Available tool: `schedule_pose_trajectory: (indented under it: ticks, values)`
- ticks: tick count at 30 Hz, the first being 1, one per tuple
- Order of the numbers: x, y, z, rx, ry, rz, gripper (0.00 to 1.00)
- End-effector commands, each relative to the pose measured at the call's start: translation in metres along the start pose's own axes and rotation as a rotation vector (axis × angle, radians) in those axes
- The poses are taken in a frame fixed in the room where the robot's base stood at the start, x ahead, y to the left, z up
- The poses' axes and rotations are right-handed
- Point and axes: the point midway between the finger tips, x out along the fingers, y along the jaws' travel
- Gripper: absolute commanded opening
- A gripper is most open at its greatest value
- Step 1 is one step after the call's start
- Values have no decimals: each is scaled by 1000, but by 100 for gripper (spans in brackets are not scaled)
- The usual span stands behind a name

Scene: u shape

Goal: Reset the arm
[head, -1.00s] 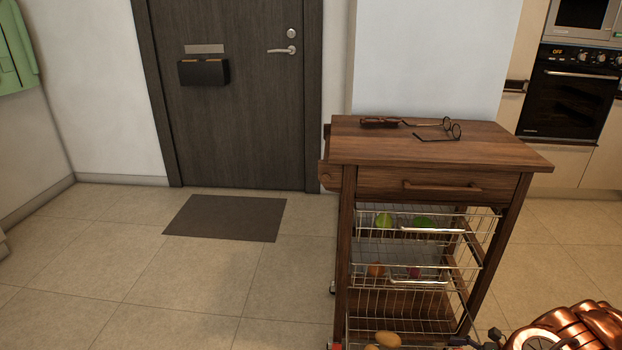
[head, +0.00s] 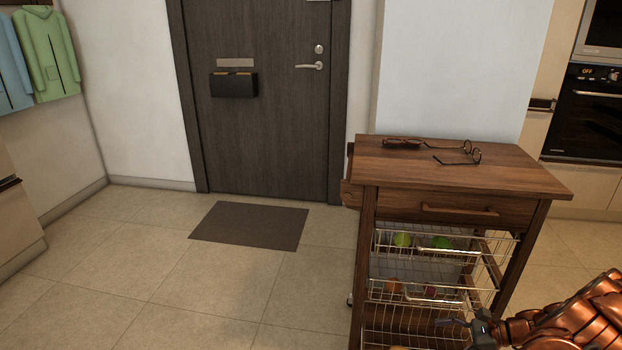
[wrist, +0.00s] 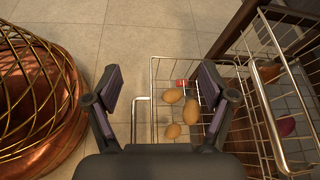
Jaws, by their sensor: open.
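My copper-coloured arm comes in at the lower right of the head view. My gripper (head: 478,330) is at its end, in front of the cart's lower baskets. In the wrist view my gripper (wrist: 165,88) is open, with its two dark fingers spread and nothing held between them. Below and beyond the fingers is a wire basket (wrist: 160,72) with several brown, potato-like items (wrist: 173,96) and a small red item (wrist: 181,83). The fingers appear to be above the basket; I cannot tell whether they touch it.
A wooden cart (head: 455,170) with wire baskets (head: 430,268) stands close by. Two pairs of glasses (head: 458,154) lie on top. A dark door (head: 275,120) with a doormat (head: 250,226) is behind. The tiled floor (head: 150,265) at left is clear.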

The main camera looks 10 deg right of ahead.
Motion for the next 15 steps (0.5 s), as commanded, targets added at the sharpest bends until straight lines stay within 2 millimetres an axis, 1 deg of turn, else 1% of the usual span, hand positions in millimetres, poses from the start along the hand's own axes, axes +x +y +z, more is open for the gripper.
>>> schedule_pose_trajectory:
  ticks: [1,2,3,8,9,12,14,15]
  values:
    - [3,-4,32,-45,2,39,83]
    - [7,-5,46,-67,3,61,83]
    - [11,-6,64,-100,6,90,83]
    - [24,-3,130,-225,21,202,83]
    - [28,0,146,-255,24,232,83]
    - [34,7,185,-333,36,302,83]
    - [37,12,207,-379,44,342,83]
    - [39,16,222,-411,50,369,83]
